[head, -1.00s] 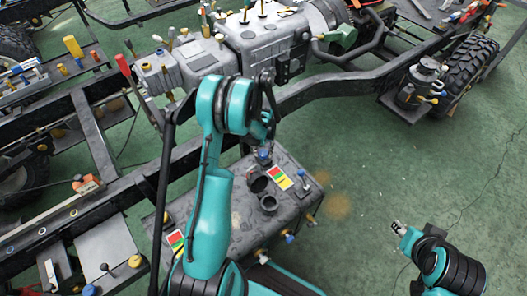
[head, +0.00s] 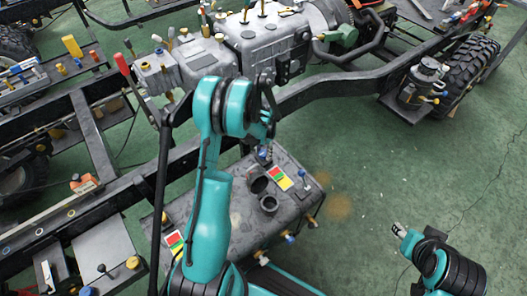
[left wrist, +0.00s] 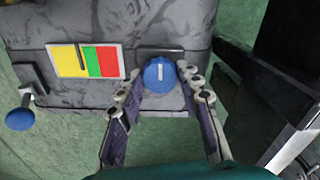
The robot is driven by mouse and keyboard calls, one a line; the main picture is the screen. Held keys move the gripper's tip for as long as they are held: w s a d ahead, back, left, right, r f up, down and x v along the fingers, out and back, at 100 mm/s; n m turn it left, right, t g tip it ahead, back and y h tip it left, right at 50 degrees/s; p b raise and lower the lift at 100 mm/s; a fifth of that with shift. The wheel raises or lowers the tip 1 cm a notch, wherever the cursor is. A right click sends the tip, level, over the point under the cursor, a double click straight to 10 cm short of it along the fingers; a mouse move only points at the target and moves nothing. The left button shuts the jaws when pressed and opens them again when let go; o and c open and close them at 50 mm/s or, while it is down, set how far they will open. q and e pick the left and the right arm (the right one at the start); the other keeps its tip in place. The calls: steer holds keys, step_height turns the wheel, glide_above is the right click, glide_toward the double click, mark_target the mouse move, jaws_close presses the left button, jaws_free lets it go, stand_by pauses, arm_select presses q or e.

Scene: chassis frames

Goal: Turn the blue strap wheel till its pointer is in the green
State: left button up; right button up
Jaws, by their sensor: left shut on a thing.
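The blue strap wheel (left wrist: 159,75) sits at the edge of a grey tank in the left wrist view, with a white mark on its face pointing up. It also shows small in the head view (head: 265,153). My left gripper (left wrist: 159,88) is shut on the wheel, one finger on each side. Left of it is a gauge plate (left wrist: 104,62) with yellow, green and red bands. Its dark pointer (left wrist: 80,56) lies in the yellow, close to the green. My right gripper (head: 398,229) is over the green floor, away from the tank; its fingers are too small to judge.
The grey tank (head: 240,222) carries a filler neck (head: 268,204) and several knobs. A second gauge plate (head: 175,243) is at its left end. Another blue knob on a lever (left wrist: 20,119) is left in the wrist view. A chassis rail (head: 330,82) runs behind.

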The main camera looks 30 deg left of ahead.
mark_target(264, 153)
stand_by(0.3)
arm_select(q)
steer(key=o, duration=1.2)
steer(key=shift+c, duration=0.2)
step_height(264, 153, up, 12)
